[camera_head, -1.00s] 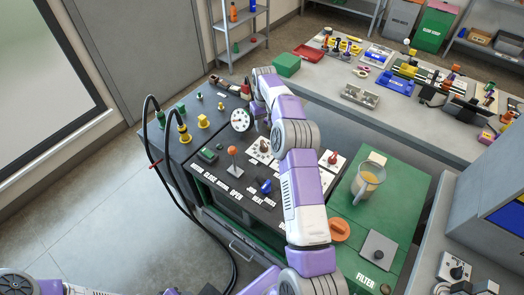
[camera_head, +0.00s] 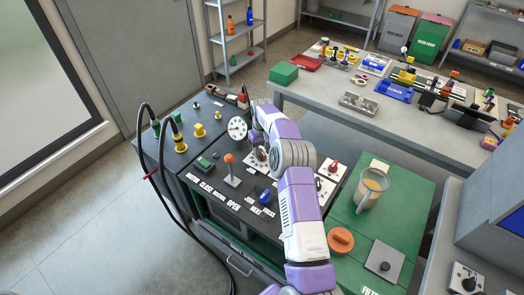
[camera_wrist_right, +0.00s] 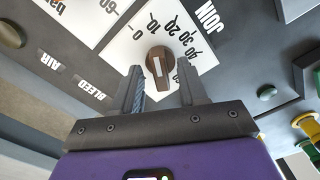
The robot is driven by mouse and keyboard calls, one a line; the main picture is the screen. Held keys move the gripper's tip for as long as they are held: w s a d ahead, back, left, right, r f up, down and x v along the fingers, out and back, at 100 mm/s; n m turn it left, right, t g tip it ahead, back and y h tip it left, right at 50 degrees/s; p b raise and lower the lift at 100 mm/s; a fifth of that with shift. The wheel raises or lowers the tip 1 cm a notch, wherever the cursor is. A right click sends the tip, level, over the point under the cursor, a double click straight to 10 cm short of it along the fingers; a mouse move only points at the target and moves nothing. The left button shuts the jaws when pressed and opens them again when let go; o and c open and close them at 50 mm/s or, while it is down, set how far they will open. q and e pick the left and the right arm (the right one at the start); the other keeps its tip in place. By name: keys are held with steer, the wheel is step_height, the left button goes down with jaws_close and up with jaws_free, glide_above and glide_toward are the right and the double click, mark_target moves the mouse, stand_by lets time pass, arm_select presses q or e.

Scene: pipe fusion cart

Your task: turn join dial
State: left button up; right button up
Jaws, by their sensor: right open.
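The join dial is a brown knob (camera_wrist_right: 160,68) with a pale pointer mark on a white plate numbered from 0 upward, labelled JOIN. It shows in the right wrist view; in the head view its white plate (camera_head: 252,163) is partly hidden behind my right arm. My right gripper (camera_wrist_right: 158,76) is open, with one finger on each side of the knob. Contact with the knob cannot be told. In the head view the right gripper (camera_head: 255,143) is over the panel, mostly hidden by the wrist. My left gripper is not in view.
Close by stand a round white gauge (camera_head: 237,128), an orange-knobbed lever (camera_head: 230,170), a blue knob (camera_head: 265,196) and a red-handled dial (camera_head: 333,167). A jug (camera_head: 370,188) stands on the green top at right. Black hoses (camera_head: 165,180) loop at left.

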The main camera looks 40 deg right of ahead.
jaws_close()
stand_by(0.4)
steer(key=m+p, duration=0.2)
steer(key=m, duration=0.2)
steer(key=shift+r, duration=0.1)
steer(key=m+p, duration=0.1)
steer(key=m, duration=0.3)
steer(key=shift+m, duration=0.7)
jaws_free()
